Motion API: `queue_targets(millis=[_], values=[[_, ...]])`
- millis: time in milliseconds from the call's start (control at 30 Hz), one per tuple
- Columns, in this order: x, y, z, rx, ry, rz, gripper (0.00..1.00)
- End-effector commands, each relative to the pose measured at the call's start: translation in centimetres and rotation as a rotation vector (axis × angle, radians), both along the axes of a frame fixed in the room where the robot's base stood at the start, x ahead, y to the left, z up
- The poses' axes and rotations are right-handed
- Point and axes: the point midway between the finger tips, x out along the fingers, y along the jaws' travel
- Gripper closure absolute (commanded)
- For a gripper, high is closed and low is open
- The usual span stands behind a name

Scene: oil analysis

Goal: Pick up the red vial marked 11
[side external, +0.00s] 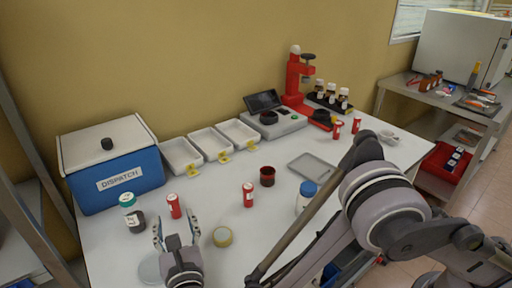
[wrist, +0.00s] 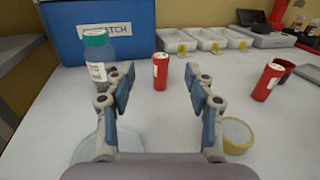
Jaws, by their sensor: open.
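A red vial (side external: 174,207) with a white label stands upright on the white table in front of the blue box; in the wrist view it (wrist: 161,72) shows between my fingers, beyond their tips. A second red vial (side external: 248,195) stands further right and shows at the right of the wrist view (wrist: 268,82). Two more red vials, one (side external: 336,131) and another (side external: 356,126), stand at the far right of the table. The numbers on the labels are too small to read. My gripper (side external: 175,226) is open and empty, pointing at the nearest vial, just short of it.
A teal-capped bottle (wrist: 98,58) stands close by my left finger. A yellow-rimmed round container (wrist: 236,134) lies to the right and a clear dish (wrist: 82,150) to the left. The blue DISPATCH box (side external: 112,165) stands behind. A dark red cup (side external: 267,176) stands mid-table.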

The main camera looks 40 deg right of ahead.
Motion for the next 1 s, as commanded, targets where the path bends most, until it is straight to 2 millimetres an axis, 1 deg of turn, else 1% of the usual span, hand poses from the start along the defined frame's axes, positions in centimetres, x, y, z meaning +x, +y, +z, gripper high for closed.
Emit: queue_targets(millis=[33,100,233,600,867,1000], values=[[0.0,0.0,-1.1,0.000,0.000,-0.001,0.45],[0.0,0.0,-2.1,0.001,0.000,-0.001,0.45],[0.3,-0.2,-3.0,0.002,0.000,-0.002,0.45],[4.9,-1.5,-3.0,0.002,0.001,-0.003,0.45],[6.1,-1.9,-3.0,0.002,0.001,-0.002,0.45],[7.7,-2.5,-3.1,0.002,0.001,-0.004,0.45]])
